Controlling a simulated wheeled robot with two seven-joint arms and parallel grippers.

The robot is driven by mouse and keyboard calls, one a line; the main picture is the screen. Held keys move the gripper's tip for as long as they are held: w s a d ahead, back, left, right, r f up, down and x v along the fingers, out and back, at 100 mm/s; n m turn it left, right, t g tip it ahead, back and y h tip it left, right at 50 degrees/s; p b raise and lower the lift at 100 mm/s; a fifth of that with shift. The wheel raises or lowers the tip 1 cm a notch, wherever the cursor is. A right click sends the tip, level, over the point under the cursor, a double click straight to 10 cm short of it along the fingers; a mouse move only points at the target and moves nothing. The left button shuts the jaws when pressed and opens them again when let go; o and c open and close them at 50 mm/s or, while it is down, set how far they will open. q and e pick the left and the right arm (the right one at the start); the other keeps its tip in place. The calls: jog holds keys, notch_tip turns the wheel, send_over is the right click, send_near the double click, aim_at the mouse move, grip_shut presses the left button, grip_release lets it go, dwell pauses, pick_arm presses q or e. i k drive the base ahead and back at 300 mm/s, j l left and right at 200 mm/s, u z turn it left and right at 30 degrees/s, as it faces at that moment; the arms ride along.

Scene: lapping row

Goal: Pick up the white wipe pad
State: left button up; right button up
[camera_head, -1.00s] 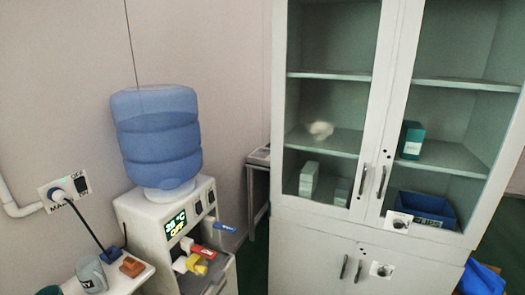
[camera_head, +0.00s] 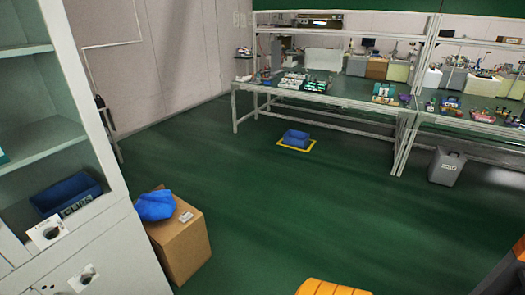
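I cannot pick out the white wipe pad for sure. A small whitish item (camera_head: 186,217) lies on top of a cardboard box (camera_head: 182,250), to the right of a blue bundle (camera_head: 156,205); it is too small to tell what it is. Several small items, some of them white, lie on the long workbench (camera_head: 330,97) at the back, also too small to name. Neither of my grippers is in view.
A blue crate (camera_head: 296,139) sits on a yellow-edged floor mark before the bench. A grey bin (camera_head: 446,167) stands at the right. The green floor between is clear.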

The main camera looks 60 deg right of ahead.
aim_at(185, 218)
jog(key=z, duration=1.25)
jog(key=u, duration=4)
jog(key=z, duration=4)
jog(key=i+l+u, duration=0.4)
jog(key=i, duration=0.25)
